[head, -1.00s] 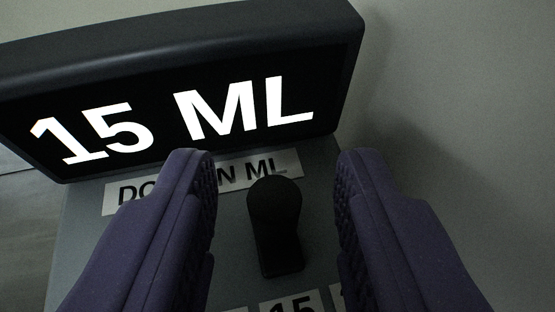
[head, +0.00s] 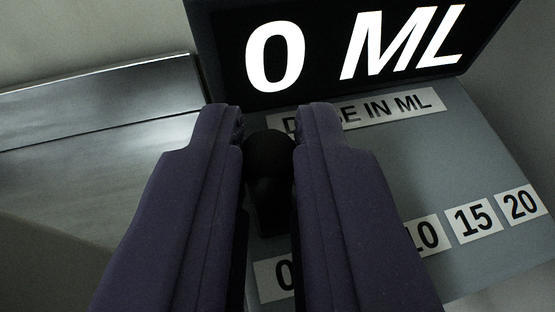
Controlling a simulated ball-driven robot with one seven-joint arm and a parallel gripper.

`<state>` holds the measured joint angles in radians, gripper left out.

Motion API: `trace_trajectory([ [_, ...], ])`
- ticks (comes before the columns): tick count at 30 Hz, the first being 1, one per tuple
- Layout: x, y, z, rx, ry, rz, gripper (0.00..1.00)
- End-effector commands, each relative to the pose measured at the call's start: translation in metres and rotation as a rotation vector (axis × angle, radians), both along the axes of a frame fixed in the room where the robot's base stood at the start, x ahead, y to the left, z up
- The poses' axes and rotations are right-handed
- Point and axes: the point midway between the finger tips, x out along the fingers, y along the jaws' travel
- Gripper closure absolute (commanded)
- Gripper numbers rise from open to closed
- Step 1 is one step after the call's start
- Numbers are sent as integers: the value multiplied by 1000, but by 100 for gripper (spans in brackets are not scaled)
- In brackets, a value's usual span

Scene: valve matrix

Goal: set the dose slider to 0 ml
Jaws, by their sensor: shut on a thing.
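The dose slider's black knob (head: 269,160) stands between the two purple fingers of my gripper (head: 269,130), which are shut on it. The knob is above the "0" label (head: 279,277) at the left end of the scale. The black display (head: 352,45) behind it reads "0 ML" in white. The fingers hide part of the "DOSE IN ML" label (head: 390,108) and part of the scale. The "10", "15" and "20" labels (head: 474,221) show to the right.
The grey panel (head: 440,165) right of my gripper is clear. A shiny metal surface (head: 90,130) lies to the left. The display's dark housing rises just behind the fingertips. A pale wall is behind.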

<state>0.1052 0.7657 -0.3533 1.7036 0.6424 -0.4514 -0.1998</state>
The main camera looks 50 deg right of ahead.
Motion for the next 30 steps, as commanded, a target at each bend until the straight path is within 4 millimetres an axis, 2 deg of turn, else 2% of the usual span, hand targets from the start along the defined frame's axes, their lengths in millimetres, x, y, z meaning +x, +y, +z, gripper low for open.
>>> trace_trajectory([
  [3,4,7,1,-2,2,-1,100],
  [11,5,8,-1,0,0,0,100],
  [12,5,9,-1,0,0,0,79],
  [15,5,8,-1,0,0,0,58],
  [24,3,9,1,-1,0,-2,58],
  [30,-16,29,14,0,0,0,58],
])
